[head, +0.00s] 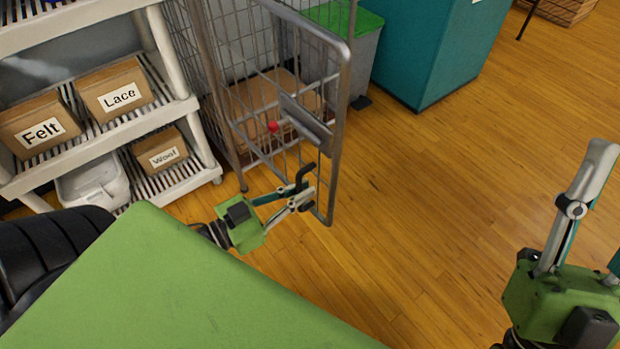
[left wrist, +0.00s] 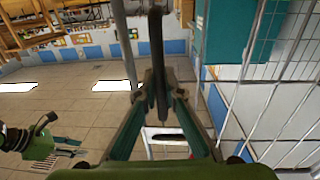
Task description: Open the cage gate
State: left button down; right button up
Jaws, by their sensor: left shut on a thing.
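The cage gate (head: 342,130) is a grey barred frame with a flat plate across its middle. It stands out at an angle from the wire cage (head: 201,60), with its free edge toward the open floor. My left gripper (head: 304,191) is shut on the black gate handle (head: 303,174) low on the gate. In the left wrist view the fingers close around the dark handle (left wrist: 157,60). My right gripper (head: 600,205) is at the right edge, its fingers spread and empty, one partly cut off. It also shows in the left wrist view (left wrist: 70,147).
A cardboard box (head: 262,105) sits inside the cage. A red knob (head: 273,127) shows in front of it. A shelf (head: 192,103) with labelled boxes stands left. A grey bin with a green lid (head: 345,20) and a teal cabinet (head: 425,55) stand behind. The wooden floor right is clear.

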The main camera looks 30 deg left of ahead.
pick_arm(q)
jog(key=shift+v, duration=0.75)
pick_arm(e)
jog(key=shift+w+a+f+g, duration=0.3)
jog(key=shift+w+f+g, duration=0.35)
jog(key=shift+w, duration=0.25)
pick_arm(q)
jog(key=shift+f, duration=0.15)
jog(key=c, duration=2.2)
grip_release()
jog(key=shift+o, duration=0.2)
jog(key=v, duration=1.2)
jog(key=shift+s, duration=0.1)
pick_arm(e)
jog(key=shift+f, duration=0.1)
